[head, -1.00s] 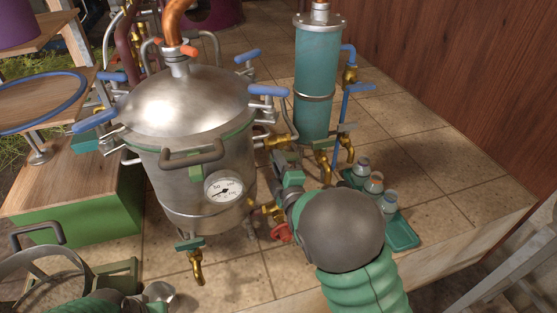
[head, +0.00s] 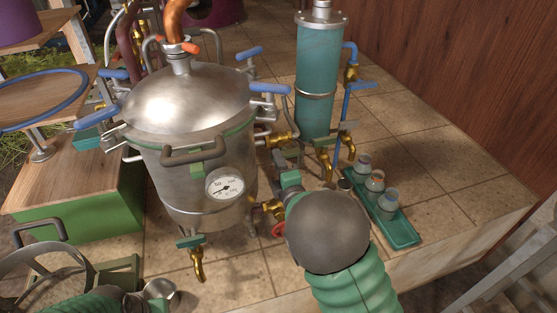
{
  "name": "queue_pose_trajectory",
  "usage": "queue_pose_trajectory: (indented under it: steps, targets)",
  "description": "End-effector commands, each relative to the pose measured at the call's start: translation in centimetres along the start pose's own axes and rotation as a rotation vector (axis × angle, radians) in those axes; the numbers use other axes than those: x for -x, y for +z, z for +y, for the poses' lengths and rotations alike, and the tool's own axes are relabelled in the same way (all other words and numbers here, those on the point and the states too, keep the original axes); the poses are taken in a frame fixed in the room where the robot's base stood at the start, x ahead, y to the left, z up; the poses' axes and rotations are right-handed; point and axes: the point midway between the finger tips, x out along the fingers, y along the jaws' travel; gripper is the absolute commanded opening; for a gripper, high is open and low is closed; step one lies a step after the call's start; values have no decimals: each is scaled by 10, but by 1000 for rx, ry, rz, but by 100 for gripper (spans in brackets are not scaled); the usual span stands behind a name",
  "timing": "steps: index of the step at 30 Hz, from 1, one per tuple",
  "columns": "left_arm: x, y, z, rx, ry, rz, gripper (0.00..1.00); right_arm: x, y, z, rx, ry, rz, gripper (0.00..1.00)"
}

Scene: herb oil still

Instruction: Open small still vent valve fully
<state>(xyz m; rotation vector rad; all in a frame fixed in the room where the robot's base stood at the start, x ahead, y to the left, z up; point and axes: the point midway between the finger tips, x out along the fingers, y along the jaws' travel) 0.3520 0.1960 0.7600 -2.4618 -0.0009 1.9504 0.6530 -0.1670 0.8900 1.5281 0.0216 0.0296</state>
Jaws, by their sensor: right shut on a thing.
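The small still is a silver pot (head: 190,145) with a domed lid and a round gauge (head: 225,184) on its front. A brass valve (head: 280,139) sticks out from its upper right side. Another brass valve (head: 270,208) with a red handle (head: 278,231) sits lower, partly behind my right wrist. I cannot tell which of these is the vent valve. My right gripper (head: 287,162) is beside the pot's right side, between these valves. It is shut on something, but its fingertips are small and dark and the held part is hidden. My left gripper does not show.
A teal column (head: 316,85) with brass taps stands behind right. A green tray (head: 400,233) with small jars lies to the right, near the table edge. A front brass spout (head: 197,262) hangs below the pot. Blue clamp handles (head: 269,88) stick out around the lid.

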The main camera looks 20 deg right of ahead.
Motion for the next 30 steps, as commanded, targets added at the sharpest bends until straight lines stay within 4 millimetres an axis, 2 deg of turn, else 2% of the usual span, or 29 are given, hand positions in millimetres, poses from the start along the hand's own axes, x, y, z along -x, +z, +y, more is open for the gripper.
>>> queue_pose_trajectory:
  steps: [1, 2, 6, 14, 17, 20, 26, 27, 29, 30]
  targets:
    - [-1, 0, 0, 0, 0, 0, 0, 2, -4, -8, 3, -19, 8, 0]
    - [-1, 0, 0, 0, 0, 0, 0, 2, -4, -8, 3, -20, 8, 15]
    - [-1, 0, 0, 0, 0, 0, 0, 2, -3, -7, 2, -16, 7, 34]
    - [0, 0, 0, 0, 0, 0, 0, 2, -2, -4, 1, -9, 3, 34]
    - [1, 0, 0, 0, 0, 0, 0, 10, -2, -3, 0, -8, 3, 34]
    - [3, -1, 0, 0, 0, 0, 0, 28, -2, -2, 0, -10, 3, 34]
    - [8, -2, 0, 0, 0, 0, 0, 87, -2, -2, 1, -13, 4, 34]
    - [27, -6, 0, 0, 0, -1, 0, 98, -2, 5, 4, -19, 4, 34]
    - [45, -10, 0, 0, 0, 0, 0, 116, -1, 8, 5, -22, 4, 34]
    - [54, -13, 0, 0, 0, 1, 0, 117, -2, 8, 7, -20, 5, 34]
